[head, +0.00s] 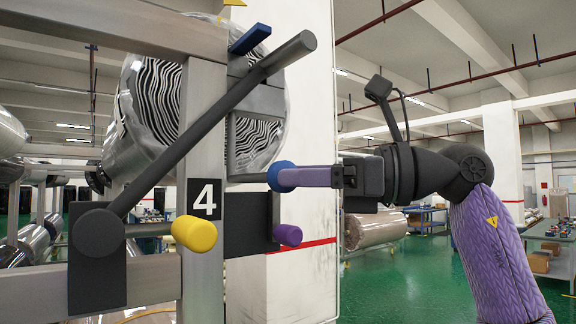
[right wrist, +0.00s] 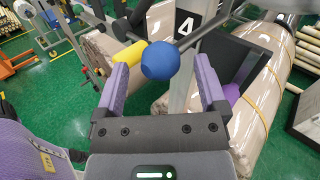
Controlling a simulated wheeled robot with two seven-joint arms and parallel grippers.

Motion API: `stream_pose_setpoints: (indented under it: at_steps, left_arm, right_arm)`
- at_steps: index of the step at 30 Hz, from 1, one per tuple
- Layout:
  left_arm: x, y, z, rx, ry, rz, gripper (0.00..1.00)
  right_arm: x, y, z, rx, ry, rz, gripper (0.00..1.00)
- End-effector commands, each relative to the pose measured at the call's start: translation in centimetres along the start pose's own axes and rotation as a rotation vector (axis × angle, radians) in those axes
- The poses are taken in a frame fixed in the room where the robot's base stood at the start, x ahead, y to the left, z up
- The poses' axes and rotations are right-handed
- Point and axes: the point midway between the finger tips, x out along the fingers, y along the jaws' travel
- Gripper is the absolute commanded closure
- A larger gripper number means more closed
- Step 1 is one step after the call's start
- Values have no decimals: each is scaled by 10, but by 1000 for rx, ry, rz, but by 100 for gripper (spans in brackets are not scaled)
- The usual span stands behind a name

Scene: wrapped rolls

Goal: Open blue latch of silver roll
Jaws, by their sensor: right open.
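The silver roll (head: 258,148) is wrapped in shiny film with a striped end face and sits behind a metal frame at the upper left. The round blue knob of the latch (head: 276,183) is to the right of the frame post. In the right wrist view the blue knob (right wrist: 161,60) shows in the gap between my fingertips. My right gripper (head: 300,177) has purple fingers, is open and points left at the knob. I cannot tell whether the fingers touch it. My left gripper is not in view.
A yellow knob (head: 194,233) and a purple knob (head: 288,235) stick out below the blue one. A dark diagonal bar (head: 200,137) crosses in front of the roll. The post carries a number 4 plate (head: 204,199). The green floor at the right is partly free.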

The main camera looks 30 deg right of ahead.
Motion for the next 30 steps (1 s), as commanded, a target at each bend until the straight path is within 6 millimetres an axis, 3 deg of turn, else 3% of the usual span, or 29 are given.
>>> stream_pose_setpoints:
  at_steps: [4, 11, 24, 30]
  left_arm:
    - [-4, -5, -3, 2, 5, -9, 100]
    - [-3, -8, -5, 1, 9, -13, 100]
    - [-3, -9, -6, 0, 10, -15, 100]
    - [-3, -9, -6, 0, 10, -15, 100]
  right_arm:
    - [14, 0, 0, 1, 0, 1, 9]
    - [15, 0, 0, 1, 0, 1, 9]
    - [15, 0, -1, 2, 1, 3, 100]
    - [16, 1, -1, 2, 2, 5, 100]
